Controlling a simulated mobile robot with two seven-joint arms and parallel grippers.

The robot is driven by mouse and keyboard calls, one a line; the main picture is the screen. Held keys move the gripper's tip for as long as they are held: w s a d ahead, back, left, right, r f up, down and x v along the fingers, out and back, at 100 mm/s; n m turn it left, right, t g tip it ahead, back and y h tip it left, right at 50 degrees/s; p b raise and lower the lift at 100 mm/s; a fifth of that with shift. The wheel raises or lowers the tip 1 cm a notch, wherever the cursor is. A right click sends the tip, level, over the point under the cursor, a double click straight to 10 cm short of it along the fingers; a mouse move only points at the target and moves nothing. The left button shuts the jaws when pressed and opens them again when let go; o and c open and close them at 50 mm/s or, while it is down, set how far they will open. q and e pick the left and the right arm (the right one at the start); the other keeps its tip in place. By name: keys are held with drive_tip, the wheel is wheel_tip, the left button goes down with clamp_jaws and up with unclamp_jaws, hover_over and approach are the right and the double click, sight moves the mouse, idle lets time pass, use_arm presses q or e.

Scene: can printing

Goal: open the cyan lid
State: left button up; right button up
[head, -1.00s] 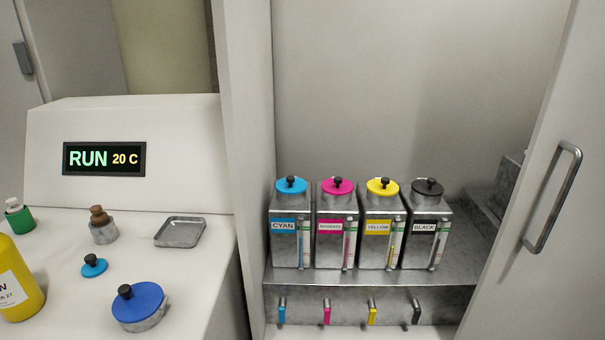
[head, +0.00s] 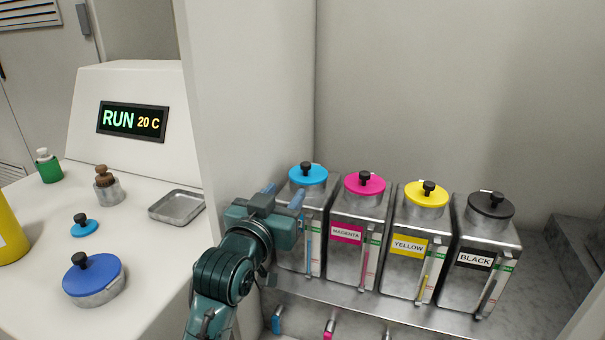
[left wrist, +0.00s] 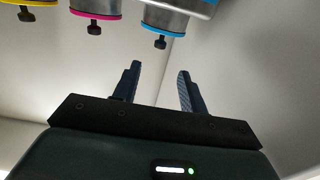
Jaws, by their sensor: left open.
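The cyan lid (head: 308,173) with its black knob sits on top of the leftmost metal ink tank (head: 314,258). In the left wrist view the cyan lid (left wrist: 165,30) is upside down near the top edge. My left gripper (head: 283,194) is open and empty, just left of and a little below the cyan lid, in front of its tank, whose label it hides. In the left wrist view the two fingers of my left gripper (left wrist: 160,80) are apart with nothing between them. My right gripper is not in view.
Tanks with magenta (head: 365,183), yellow (head: 426,194) and black (head: 490,206) lids stand to the right. A white cabinet wall (head: 255,100) is close on the left. A white counter holds a tray (head: 177,206), a blue-lidded pot (head: 93,279) and a loose cyan cap (head: 84,225).

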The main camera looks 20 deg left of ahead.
sight(304, 168)
use_arm(q)
drive_tip(key=w, duration=1)
drive_tip(key=shift+w+d, duration=0.15)
drive_tip(key=shift+w, duration=0.15)
drive_tip(key=shift+c, duration=0.4)
clamp_jaws()
